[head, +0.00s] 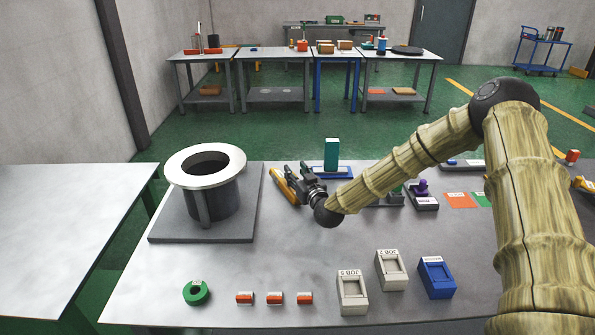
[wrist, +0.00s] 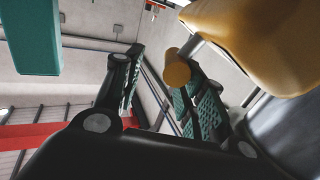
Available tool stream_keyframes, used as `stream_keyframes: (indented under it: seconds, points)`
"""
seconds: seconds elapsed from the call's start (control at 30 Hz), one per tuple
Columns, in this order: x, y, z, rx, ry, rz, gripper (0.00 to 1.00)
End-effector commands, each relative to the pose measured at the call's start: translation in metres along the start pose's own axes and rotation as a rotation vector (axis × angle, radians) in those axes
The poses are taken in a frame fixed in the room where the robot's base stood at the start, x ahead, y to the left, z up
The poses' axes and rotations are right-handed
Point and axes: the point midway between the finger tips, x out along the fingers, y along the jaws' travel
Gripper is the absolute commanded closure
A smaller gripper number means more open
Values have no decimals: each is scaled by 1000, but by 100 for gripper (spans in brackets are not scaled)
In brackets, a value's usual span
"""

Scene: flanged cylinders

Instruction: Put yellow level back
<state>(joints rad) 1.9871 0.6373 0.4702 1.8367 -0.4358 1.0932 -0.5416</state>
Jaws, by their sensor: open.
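A yellow piece (head: 283,186), likely the yellow level, shows beside my gripper (head: 298,184) in the head view, just right of the flanged cylinder's base plate. My gripper partly hides it. In the wrist view a large rounded yellow body (wrist: 255,40) fills the upper right, close to the camera. A short yellow-orange cylinder (wrist: 177,70) shows near the fingers. My gripper (wrist: 165,92) is open, its two dark fingers with green pads apart. I cannot tell whether the fingers touch the yellow piece.
The grey cylinder with a white flange (head: 179,165) stands on a grey plate (head: 160,234) at left. A teal block (head: 331,154) rises from a blue base (head: 345,173) behind my gripper. Bins (head: 351,294), a green ring (head: 196,293) and orange-and-white pieces (head: 275,298) line the front. The table's middle is clear.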

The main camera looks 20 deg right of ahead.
Motion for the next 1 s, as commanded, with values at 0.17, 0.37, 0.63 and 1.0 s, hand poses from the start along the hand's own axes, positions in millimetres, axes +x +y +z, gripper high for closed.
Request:
stream_keyframes:
  seconds: [0.17,0.37,0.63,1.0]
  points:
    - [-28,2,1,1,1,2,60]
    - [-63,2,-2,1,7,4,60]
    - [-104,2,-4,-1,9,4,60]
    - [-118,2,-6,-2,11,4,60]
